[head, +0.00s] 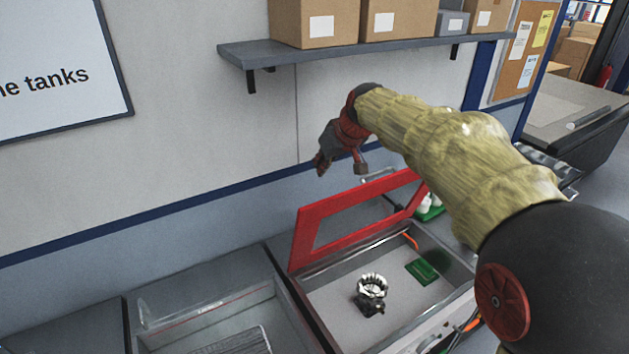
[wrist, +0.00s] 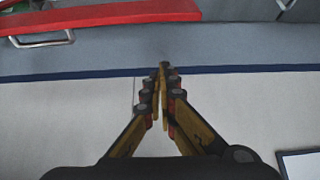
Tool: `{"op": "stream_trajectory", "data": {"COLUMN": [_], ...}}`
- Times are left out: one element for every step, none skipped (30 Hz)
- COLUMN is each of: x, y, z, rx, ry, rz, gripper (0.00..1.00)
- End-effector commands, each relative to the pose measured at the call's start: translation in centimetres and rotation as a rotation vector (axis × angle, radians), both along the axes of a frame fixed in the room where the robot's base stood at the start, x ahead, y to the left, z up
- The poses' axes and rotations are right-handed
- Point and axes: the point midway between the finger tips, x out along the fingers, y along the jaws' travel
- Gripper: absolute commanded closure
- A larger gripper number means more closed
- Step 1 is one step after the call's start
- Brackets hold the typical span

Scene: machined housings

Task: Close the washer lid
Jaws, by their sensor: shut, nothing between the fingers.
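The washer lid (head: 310,216) is a red frame with a window, raised open at the back of the washer. The washer basin (head: 328,297) below it is open and shows a metal housing (head: 371,290) standing inside. My gripper (head: 340,172) is above and behind the lid's top edge, near the wall, apart from the lid. In the wrist view the fingers of my gripper (wrist: 163,68) meet at their tips with nothing between them. The red lid edge (wrist: 110,15) and a metal handle (wrist: 42,40) show at the top left of that view.
A grey shelf (head: 340,52) with cardboard boxes is on the wall above my arm. A second open tank (head: 210,315) stands left of the washer. A green block (head: 422,271) lies in the basin. The wall (head: 230,130) is close behind my gripper.

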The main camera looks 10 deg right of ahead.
Motion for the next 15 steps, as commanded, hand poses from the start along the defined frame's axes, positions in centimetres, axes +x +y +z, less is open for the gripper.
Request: {"op": "stream_trajectory", "data": {"x": [0.2,0.4,0.7,0.9,1.2,1.6,1.9,2.2,2.6,2.9,3.2,3.6,3.9,4.1,4.5], "y": [0.1,0.2,0.3,0.4,0.6,0.7,0.9,1.0,1.2,1.3,1.4,1.6,1.7,1.8,1.9], "z": [-0.4,-0.7,-1.1,-1.5,-2.0,-2.6,-3.0,-3.5,-4.1,-4.5,-4.9,-5.4,-5.9,-6.3,-6.7], "rx": [-0.001,0.0,0.0,-0.001,0.0,0.0,0.0,0.0,0.0,0.0,0.0,0.0,0.001,0.001,0.001], "ry": [0.003,0.003,0.003,0.004,0.005,0.005,0.006,0.005,0.005,0.005,0.005,0.004,0.005,0.005,0.005], "rz": [0.001,0.001,0.001,0.001,0.001,0.0,0.0,0.0,0.0,0.0,0.001,0.0,0.0,0.0,0.0], "gripper": [1.0,1.0,1.0,1.0,1.0,1.0,1.0,1.0,1.0,1.0,1.0,1.0,1.0,1.0,1.0]}}
